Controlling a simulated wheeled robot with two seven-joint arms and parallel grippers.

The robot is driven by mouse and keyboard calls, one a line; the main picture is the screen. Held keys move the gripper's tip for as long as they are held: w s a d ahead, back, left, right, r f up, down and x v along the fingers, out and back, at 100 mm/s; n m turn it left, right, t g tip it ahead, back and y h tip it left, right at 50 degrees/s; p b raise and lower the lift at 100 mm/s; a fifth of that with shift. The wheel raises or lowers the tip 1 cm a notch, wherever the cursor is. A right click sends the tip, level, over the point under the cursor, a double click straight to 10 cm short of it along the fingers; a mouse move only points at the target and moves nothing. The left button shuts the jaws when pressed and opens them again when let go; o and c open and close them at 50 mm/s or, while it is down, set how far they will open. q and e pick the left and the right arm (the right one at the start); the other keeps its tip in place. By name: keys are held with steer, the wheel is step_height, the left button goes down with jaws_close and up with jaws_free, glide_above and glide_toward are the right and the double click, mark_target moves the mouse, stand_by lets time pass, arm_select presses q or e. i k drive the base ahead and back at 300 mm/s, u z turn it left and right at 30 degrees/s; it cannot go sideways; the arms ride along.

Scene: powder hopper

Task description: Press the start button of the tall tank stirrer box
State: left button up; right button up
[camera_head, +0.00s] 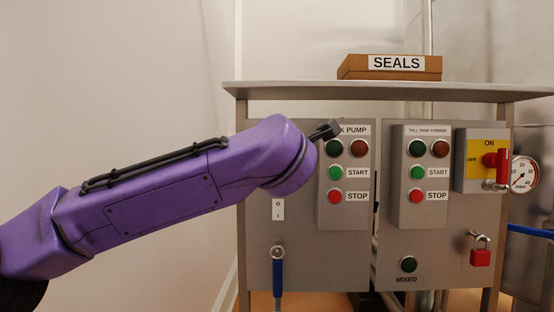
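The tall tank stirrer box (408,214) is a grey box on the panel, right of the middle. Its green start button (416,172) sits beside a START label, above a red stop button (418,196). A dark green and a dark red lamp sit above them. My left arm comes in from the left, and the dark tip of my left gripper (328,130) shows past its purple wrist. It is left of the stirrer box and covers part of the pump box's label. Its fingers are mostly hidden, so I cannot tell their opening. My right gripper is out of view.
The similar pump box (346,216) stands to the left. A yellow and red ON/OFF switch (485,160), a gauge (523,174) and a red padlock (480,256) are at the right. A MIXED lamp (408,264) is below. A SEALS box (390,67) lies on the shelf above.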

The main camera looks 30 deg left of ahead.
mark_target(417, 172)
steer(key=k, duration=1)
